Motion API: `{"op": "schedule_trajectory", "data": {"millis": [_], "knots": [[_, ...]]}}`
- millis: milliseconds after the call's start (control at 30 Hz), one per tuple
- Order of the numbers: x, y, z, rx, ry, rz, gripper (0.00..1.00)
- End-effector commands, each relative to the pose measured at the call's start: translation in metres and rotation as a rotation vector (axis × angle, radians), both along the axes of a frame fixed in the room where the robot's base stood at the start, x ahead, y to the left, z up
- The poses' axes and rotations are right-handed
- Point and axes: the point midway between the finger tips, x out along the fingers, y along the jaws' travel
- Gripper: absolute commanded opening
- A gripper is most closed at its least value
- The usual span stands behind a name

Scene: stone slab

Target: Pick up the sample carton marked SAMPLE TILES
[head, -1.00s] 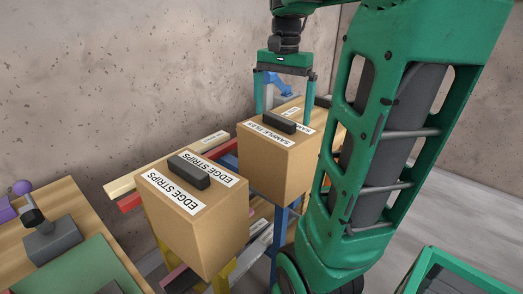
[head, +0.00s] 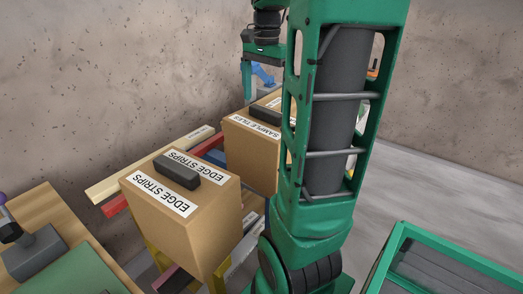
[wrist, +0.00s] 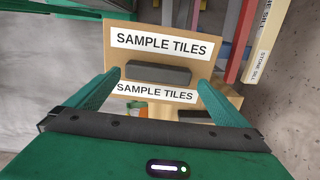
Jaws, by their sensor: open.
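The SAMPLE TILES carton (head: 250,150) is a brown box with white labels and a dark handle block on top. It stands behind the EDGE STRIPS carton (head: 200,230), and my arm hides its right side in the head view. In the wrist view the SAMPLE TILES carton (wrist: 195,98) lies ahead, its dark handle (wrist: 158,74) between my fingers in the picture. My gripper (wrist: 160,82) is open and empty, its green fingers apart on either side of the handle. In the head view my gripper (head: 257,85) is above and behind the carton, partly hidden by my arm.
Coloured strips (head: 150,175) lie on a rack beside the cartons. A wooden bench (head: 45,210) with a green mat and grey tool is at lower left. A green-framed bin (head: 440,262) stands at lower right. Rough walls close off the back; grey floor shows at right.

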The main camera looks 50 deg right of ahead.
Motion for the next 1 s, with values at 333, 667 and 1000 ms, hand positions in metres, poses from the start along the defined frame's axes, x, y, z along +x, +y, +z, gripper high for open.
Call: {"op": "schedule_trajectory", "data": {"millis": [333,667,1000], "knots": [[-0.001,-0.001,-0.033,0.0,0.0,0.002,1.0],[-0.001,-0.001,-0.033,0.0,0.0,0.002,0.67],[0.0,-0.001,-0.032,-0.001,-0.002,0.003,0.31]]}}
